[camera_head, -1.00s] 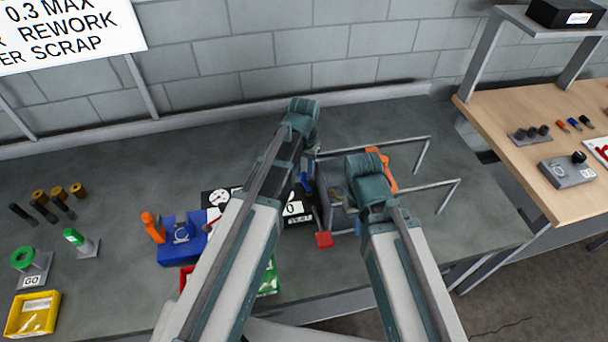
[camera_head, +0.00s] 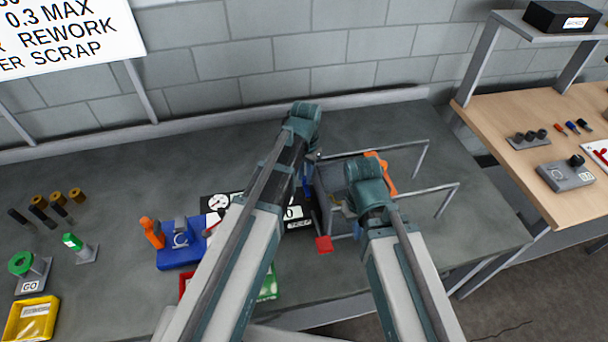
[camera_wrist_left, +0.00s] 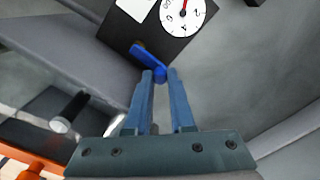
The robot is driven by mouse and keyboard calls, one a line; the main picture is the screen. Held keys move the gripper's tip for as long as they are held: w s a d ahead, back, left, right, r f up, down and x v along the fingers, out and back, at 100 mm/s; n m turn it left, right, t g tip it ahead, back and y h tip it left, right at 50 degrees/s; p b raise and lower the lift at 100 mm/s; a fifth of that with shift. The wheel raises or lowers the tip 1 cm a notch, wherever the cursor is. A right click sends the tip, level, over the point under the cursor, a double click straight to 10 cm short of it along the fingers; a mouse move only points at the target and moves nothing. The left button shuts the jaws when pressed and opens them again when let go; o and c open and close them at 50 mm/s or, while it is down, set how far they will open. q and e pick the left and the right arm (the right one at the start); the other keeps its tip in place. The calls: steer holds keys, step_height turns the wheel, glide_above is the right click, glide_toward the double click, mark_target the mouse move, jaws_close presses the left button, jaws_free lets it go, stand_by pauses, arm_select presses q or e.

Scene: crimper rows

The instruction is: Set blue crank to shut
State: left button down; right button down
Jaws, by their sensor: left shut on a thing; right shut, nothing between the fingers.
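The blue crank (camera_wrist_left: 150,62) shows in the left wrist view as a bent lever on the side of a dark box beside a white dial. My left gripper (camera_wrist_left: 160,75) is shut on its near end, the fingertips on either side of it. In the head view a small blue part (camera_head: 307,184) shows beside my left wrist; my arm hides much of the box. My right gripper (camera_head: 345,203) is shut and empty, to the right of the left one, its fingers mostly hidden behind my wrist.
A grey frame with rails (camera_head: 415,188) and an orange part (camera_head: 388,178) stand close to my right wrist. A blue fixture (camera_head: 180,240) with an orange handle (camera_head: 151,232) is left of my left arm. The back of the bench is clear.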

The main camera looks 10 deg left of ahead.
mark_target(305, 178)
arm_select(q)
steer(key=c, duration=1)
jaws_free()
steer(key=shift+c, duration=0.2)
steer(key=shift+r, duration=0.15)
step_height(305, 178, up, 14)
steer(key=p, duration=1.4)
steer(key=shift+f, duration=0.2)
steer(key=shift+f, duration=0.1)
